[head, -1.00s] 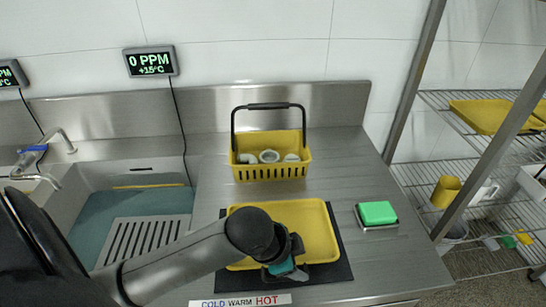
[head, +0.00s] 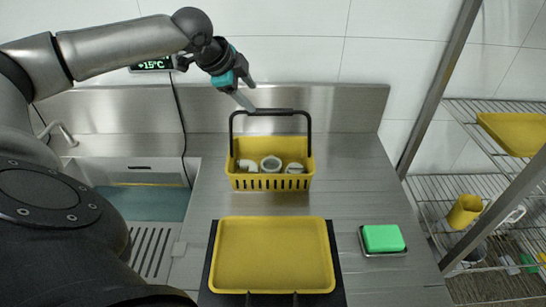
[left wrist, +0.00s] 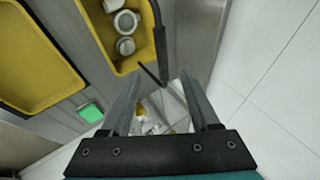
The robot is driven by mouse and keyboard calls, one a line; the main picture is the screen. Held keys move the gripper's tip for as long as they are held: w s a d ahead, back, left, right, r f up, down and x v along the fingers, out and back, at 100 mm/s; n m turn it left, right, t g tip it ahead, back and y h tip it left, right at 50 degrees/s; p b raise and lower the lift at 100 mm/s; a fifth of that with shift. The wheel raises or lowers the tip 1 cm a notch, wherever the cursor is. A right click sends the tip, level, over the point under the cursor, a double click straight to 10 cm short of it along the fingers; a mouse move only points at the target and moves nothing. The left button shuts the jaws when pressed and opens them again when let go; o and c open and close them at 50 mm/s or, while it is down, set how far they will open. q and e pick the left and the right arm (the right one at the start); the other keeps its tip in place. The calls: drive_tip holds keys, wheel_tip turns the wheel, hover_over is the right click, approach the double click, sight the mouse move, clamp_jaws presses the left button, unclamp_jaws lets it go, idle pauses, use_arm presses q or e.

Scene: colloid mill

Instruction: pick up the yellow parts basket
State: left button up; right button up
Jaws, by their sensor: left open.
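The yellow parts basket (head: 270,183) stands on the steel counter near the back wall, with several white parts in it. Its dark handle (head: 272,112) is upright, arching over the basket. My left gripper (head: 246,94) is open and empty, its fingers pointing down by the left end of the handle's top bar. In the left wrist view the basket (left wrist: 115,35) is at the top, and the handle (left wrist: 159,45) reaches down towards the gap between the open fingers (left wrist: 160,82). I cannot tell whether they touch it. My right gripper is not identifiable.
A yellow tray (head: 272,255) lies on a dark mat (head: 340,290) in front of the basket. A green block (head: 382,238) is at the right. The sink (head: 150,203) is left, a wire rack (head: 480,185) right. The steel backsplash (head: 350,105) is behind the basket.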

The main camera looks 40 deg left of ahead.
sight(266, 112)
use_arm(q)
drive_tip(key=x, duration=0.9)
drive_tip(key=shift+w+d+f, duration=0.1)
drive_tip(key=shift+w+f, duration=0.05)
drive_tip(key=shift+f, duration=0.05)
drive_tip(key=shift+w+d+r+x, duration=0.1)
drive_tip(key=shift+x, duration=0.55)
drive_tip(key=shift+w+d+r+x, duration=0.1)
drive_tip(key=shift+x, duration=0.55)
drive_tip(key=shift+w+r+x, duration=0.1)
drive_tip(key=shift+w+x, duration=0.05)
drive_tip(key=shift+x, duration=0.5)
drive_tip(key=shift+w+f, duration=0.35)
drive_tip(key=shift+f, duration=0.3)
drive_tip(key=shift+c, duration=0.4)
clamp_jaws()
drive_tip(key=shift+a+r, duration=0.1)
